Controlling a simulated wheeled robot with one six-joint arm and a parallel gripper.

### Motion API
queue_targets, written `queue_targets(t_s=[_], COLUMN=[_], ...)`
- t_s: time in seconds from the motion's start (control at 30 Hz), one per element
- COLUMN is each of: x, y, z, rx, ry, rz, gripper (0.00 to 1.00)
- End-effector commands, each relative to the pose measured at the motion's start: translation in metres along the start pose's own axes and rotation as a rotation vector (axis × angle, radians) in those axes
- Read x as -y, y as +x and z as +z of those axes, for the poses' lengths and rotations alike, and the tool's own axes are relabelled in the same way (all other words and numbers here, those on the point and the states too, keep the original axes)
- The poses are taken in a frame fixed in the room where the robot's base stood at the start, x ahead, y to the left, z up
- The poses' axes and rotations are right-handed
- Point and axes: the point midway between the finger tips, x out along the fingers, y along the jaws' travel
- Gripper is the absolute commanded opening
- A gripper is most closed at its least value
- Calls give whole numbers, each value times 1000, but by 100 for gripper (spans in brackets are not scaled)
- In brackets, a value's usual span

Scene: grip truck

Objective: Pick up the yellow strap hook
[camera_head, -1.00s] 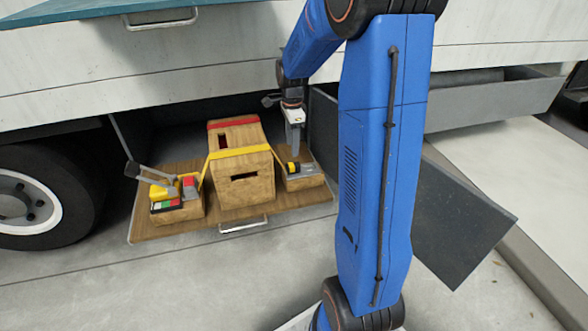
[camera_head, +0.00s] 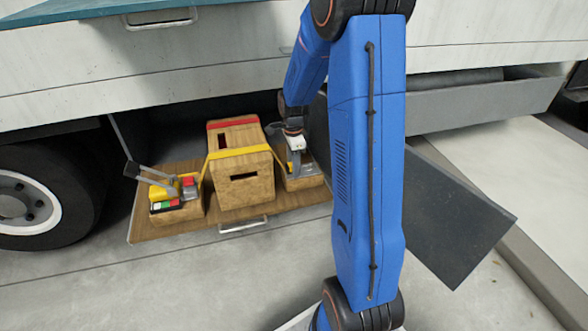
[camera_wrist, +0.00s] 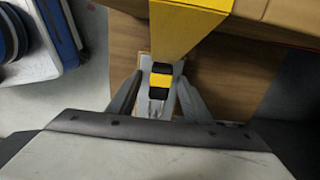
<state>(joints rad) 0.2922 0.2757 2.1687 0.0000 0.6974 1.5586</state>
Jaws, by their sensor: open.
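The yellow strap hook (camera_wrist: 160,82), a small yellow and black piece at the end of a yellow strap (camera_wrist: 180,22), lies on a grey plate in the wrist view. My gripper (camera_wrist: 160,100) is open in the wrist view, with one finger on each side of the hook. I cannot tell whether the fingers touch it. In the head view my gripper (camera_head: 293,168) is low over the small wooden block to the right of the big box and mostly covers the hook. The yellow strap (camera_head: 240,153) runs across the wooden box (camera_head: 246,188).
The box stands on a wooden tray (camera_head: 150,232) pulled out under the truck. A block with coloured buttons and a lever (camera_head: 165,192) is at the left. A dark open panel (camera_head: 455,215) stands to the right. A truck wheel (camera_head: 30,200) is at far left.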

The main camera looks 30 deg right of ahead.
Motion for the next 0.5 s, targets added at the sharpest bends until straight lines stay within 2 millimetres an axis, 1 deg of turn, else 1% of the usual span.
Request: queue_targets(t_s=[0.13, 0.17, 0.2, 0.27, 0.3, 0.33, 0.5], x=[0, 0, 0, 0, 0, 0, 0], y=[0, 0, 0, 0, 0, 0, -1], z=[0, 0, 0, 0, 0, 0, 0], rx=[0, 0, 0, 0, 0, 0, 0], ry=[0, 0, 0, 0, 0, 0, 0], rz=[0, 0, 0, 0, 0, 0, -1], gripper=[45, 41, 31, 17, 7, 0, 0])
